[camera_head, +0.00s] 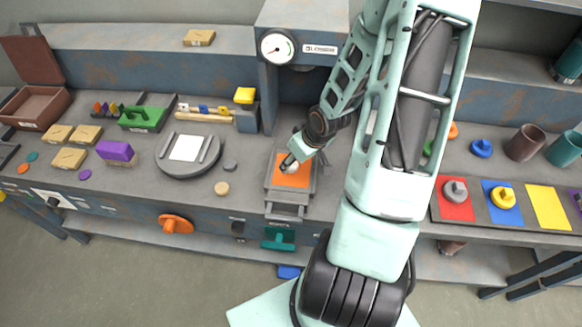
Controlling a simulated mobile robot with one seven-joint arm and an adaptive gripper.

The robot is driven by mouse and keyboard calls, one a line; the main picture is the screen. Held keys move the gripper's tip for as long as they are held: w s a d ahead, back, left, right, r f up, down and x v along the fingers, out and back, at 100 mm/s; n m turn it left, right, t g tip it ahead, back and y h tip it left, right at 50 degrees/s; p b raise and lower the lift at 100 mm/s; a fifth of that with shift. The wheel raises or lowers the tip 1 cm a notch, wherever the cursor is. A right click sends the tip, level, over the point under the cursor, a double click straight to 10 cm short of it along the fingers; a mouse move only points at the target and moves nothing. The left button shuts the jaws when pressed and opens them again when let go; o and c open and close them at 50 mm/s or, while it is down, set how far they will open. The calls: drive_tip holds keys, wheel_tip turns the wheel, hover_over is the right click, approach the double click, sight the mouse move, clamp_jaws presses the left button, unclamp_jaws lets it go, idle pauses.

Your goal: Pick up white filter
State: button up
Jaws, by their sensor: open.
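My gripper (290,164) is open, well to the right of the white square. It is over an orange square (288,178) on a grey stand (272,190) below the gauge. The fingertips are small and partly hidden by the wrist. I cannot tell whether they touch the orange square or whether something pale lies between them.
A press with a round gauge (277,47) stands behind the gripper. My arm hides part of the bench.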

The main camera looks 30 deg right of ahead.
drive_tip(key=shift+x, duration=1.45)
drive_tip(key=c, duration=0.9)
drive_tip(key=shift+r, duration=0.1)
